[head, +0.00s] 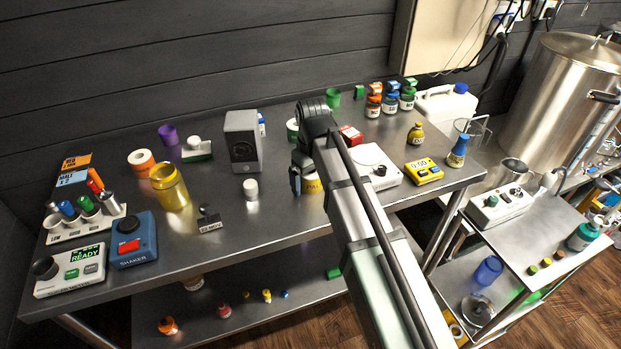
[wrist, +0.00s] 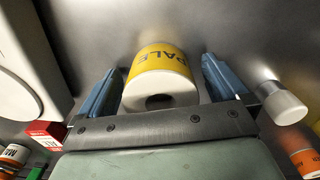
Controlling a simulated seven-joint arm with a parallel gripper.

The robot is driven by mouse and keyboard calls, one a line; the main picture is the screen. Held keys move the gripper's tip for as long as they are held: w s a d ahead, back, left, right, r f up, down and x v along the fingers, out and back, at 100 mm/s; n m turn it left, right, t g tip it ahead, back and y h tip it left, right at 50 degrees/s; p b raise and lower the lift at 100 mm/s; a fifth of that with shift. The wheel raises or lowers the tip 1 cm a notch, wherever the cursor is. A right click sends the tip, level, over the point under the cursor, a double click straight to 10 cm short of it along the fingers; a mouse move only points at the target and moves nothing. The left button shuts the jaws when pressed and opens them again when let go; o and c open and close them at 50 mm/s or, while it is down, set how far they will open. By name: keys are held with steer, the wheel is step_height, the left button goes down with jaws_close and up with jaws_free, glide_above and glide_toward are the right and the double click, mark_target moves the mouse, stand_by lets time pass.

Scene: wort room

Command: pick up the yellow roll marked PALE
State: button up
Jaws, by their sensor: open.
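The yellow roll marked PALE (wrist: 160,62) stands on the steel bench, its white end with a dark hole facing my wrist camera. My gripper (wrist: 160,72) is open, with one blue finger on each side of the roll. A gap shows between each finger and the roll, so neither appears to touch it. In the head view a strip of the yellow roll (head: 312,187) shows beside my arm, which hides the rest. My gripper (head: 303,183) is there too, low over the bench, with its far finger hidden.
A small white jar (head: 251,189) stands left of the roll, close outside one finger in the wrist view (wrist: 285,108). A grey speaker-like box (head: 242,140) is behind it. A white scale (head: 376,165) and a red box (head: 350,135) are to the right. An orange roll (head: 141,162) stands farther left.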

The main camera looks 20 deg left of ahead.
steer(key=c, duration=1.2)
